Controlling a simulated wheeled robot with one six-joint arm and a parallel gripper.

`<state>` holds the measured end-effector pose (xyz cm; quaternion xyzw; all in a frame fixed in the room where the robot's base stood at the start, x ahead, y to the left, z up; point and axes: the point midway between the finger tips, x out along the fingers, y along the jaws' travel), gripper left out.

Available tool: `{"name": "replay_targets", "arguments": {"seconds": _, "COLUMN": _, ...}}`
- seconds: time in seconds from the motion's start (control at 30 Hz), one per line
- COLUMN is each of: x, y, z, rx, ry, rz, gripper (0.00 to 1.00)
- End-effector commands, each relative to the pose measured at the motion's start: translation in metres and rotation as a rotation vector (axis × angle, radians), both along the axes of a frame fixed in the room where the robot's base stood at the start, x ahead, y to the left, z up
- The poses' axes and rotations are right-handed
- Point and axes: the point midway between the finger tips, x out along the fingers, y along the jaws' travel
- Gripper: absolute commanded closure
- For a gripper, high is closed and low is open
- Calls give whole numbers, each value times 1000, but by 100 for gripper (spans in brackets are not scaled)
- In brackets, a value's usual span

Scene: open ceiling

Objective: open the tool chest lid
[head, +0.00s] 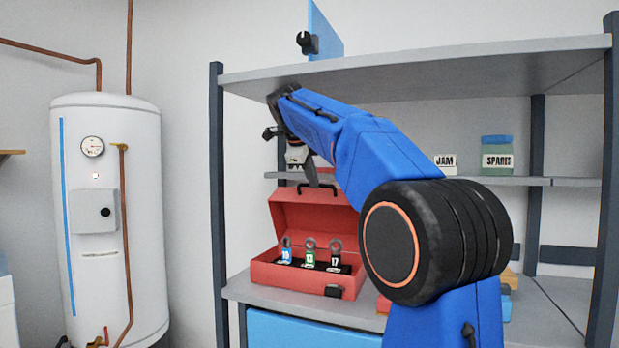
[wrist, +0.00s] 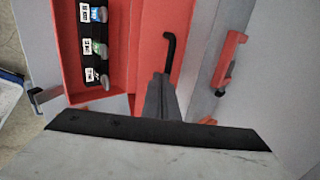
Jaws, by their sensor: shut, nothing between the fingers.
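A black lid handle (head: 317,186) sits at the lid's top edge; a black bent bar, probably this handle, shows in the wrist view (wrist: 171,50). My gripper (head: 312,178) is shut and empty, pointing down at the lid's top edge close to the handle. Its fingers (wrist: 160,88) lie over the red lid in the wrist view; I cannot tell whether they touch it. A dark latch (head: 333,291) is on the chest's front.
Several numbered wrenches (head: 310,255) stand in a black holder inside the chest. The upper shelf (head: 400,68) is close above my arm. A white water heater (head: 105,220) stands at left.

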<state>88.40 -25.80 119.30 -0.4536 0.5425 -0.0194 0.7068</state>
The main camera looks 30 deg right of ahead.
Motion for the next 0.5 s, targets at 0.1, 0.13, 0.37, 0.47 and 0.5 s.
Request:
{"name": "replay_targets", "arguments": {"seconds": 0.1, "x": 2, "y": -2, "z": -1, "rx": 0, "ry": 0, "rz": 0, "gripper": 100}}
{"name": "replay_targets", "arguments": {"seconds": 0.13, "x": 2, "y": -2, "z": -1, "rx": 0, "ry": 0, "rz": 0, "gripper": 100}}
{"name": "replay_targets", "arguments": {"seconds": 0.37, "x": 2, "y": -2, "z": -1, "rx": 0, "ry": 0, "rz": 0, "gripper": 100}}
{"name": "replay_targets", "arguments": {"seconds": 0.47, "x": 5, "y": -6, "z": 0, "rx": 1, "ry": 1, "rz": -1, "gripper": 100}}
{"name": "replay_targets", "arguments": {"seconds": 0.5, "x": 8, "y": -9, "z": 1, "rx": 1, "ry": 1, "rz": -3, "gripper": 100}}
